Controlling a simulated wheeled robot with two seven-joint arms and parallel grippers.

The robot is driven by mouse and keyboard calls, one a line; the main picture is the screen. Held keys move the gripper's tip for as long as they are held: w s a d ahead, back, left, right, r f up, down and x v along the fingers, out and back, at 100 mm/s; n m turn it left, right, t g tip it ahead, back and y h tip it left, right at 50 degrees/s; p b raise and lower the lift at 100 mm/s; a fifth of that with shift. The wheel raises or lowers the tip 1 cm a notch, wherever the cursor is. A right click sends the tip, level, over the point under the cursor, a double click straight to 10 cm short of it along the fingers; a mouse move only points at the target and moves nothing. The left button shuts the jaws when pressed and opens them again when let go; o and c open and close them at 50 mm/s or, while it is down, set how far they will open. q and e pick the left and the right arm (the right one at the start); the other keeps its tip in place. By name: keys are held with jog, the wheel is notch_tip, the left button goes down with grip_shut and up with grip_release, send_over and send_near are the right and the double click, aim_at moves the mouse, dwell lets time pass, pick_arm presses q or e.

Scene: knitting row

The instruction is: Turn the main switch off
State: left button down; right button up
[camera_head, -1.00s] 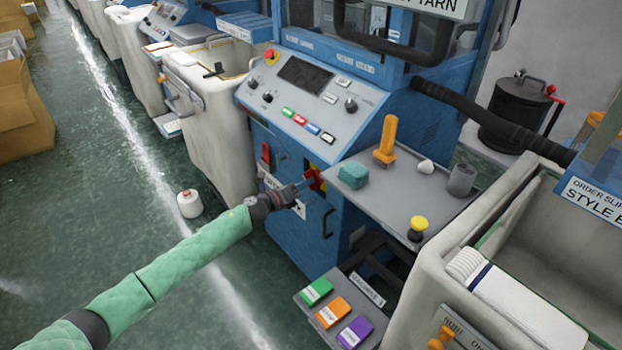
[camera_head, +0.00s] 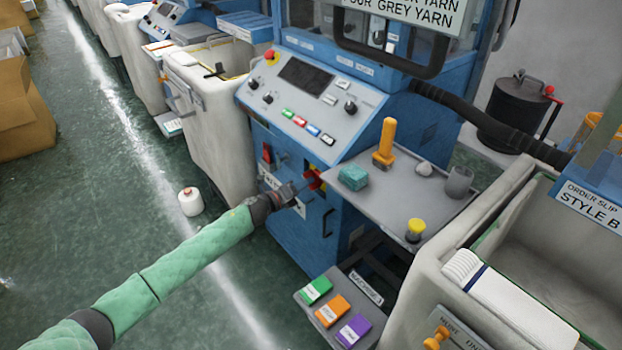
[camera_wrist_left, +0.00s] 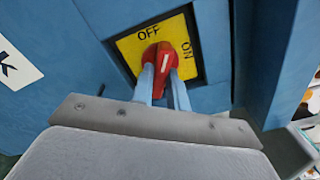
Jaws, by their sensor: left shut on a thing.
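The main switch is a red knob (camera_wrist_left: 164,62) with a white line, on a yellow plate (camera_wrist_left: 130,45) marked OFF and ON in the left wrist view. The line points up, roughly between the two words; I cannot tell its exact setting. In the head view the red knob (camera_head: 314,180) shows small on the blue machine's front, below the control panel. My left gripper (camera_head: 308,184) reaches it from the left, and its fingers are shut on the knob, one on each side. My right gripper is not in view.
A grey shelf (camera_head: 400,200) with an orange-handled tool (camera_head: 385,145) juts out right of the switch. Below it is a tray with green, orange and purple cards (camera_head: 332,311). A white cone (camera_head: 190,201) stands on the floor.

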pick_arm(q)
jog(key=shift+w+a+r+n+p, duration=0.1)
jog(key=shift+n+p, duration=0.6)
jog(key=shift+n, duration=0.2)
jog(key=shift+n+p, duration=0.35)
jog(key=shift+n, duration=0.05)
jog(key=shift+n+p, duration=1.4)
jog(key=shift+n, duration=0.4)
jog(key=c, duration=1.6)
grip_release()
jog(key=shift+c, duration=0.2)
